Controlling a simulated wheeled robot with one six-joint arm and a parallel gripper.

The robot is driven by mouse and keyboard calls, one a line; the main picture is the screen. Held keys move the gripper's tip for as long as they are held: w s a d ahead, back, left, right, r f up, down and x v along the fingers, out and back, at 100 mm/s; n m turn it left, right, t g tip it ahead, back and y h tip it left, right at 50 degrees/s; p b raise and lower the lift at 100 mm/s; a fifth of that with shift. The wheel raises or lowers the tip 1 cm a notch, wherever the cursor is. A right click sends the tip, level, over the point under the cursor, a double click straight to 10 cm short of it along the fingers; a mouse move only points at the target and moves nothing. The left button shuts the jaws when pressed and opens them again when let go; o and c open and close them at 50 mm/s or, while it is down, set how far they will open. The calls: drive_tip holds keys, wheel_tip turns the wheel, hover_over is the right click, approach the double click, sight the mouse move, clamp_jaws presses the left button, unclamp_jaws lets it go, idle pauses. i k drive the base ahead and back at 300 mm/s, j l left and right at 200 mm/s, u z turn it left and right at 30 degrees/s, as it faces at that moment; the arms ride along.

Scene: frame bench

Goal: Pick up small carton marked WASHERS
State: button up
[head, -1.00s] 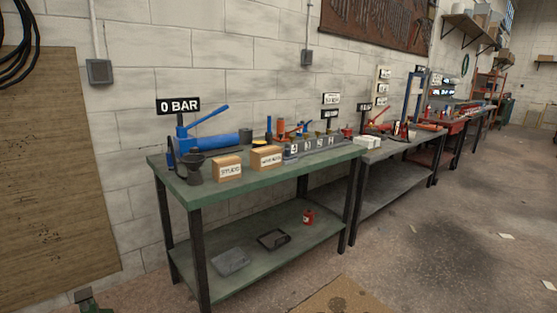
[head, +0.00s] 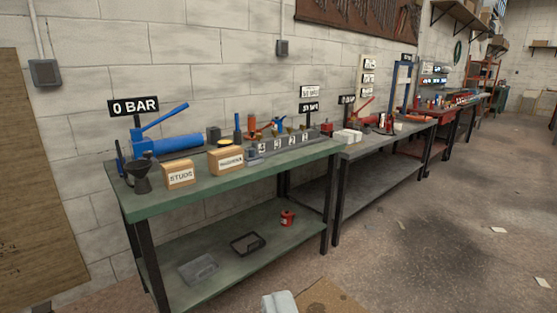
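The small carton marked WASHERS (head: 226,160) is a tan box with a white label. It stands upright on the green bench top (head: 200,196), near the middle. A similar tan carton marked STUDS (head: 180,174) stands to its left, apart from it. A small yellow-topped item sits just behind the WASHERS carton.
A blue pump (head: 165,140) with a 0 BAR sign (head: 133,107) and a dark funnel-like cup (head: 140,177) stand left on the bench. A numbered grey rack (head: 290,146) is right of the carton. Trays and a red can (head: 287,218) lie below.

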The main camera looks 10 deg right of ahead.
sight(222, 161)
drive_tip(key=i+l+u, duration=0.1)
drive_tip(key=i, duration=0.45)
drive_tip(key=i+l+u, duration=0.1)
drive_tip(key=i+l, duration=0.25)
drive_tip(key=i, duration=0.15)
drive_tip(key=i+l, duration=0.3)
drive_tip(key=i, duration=0.25)
drive_tip(key=i+l+u, duration=0.15)
drive_tip(key=i+l, duration=0.15)
drive_tip(key=i, duration=0.2)
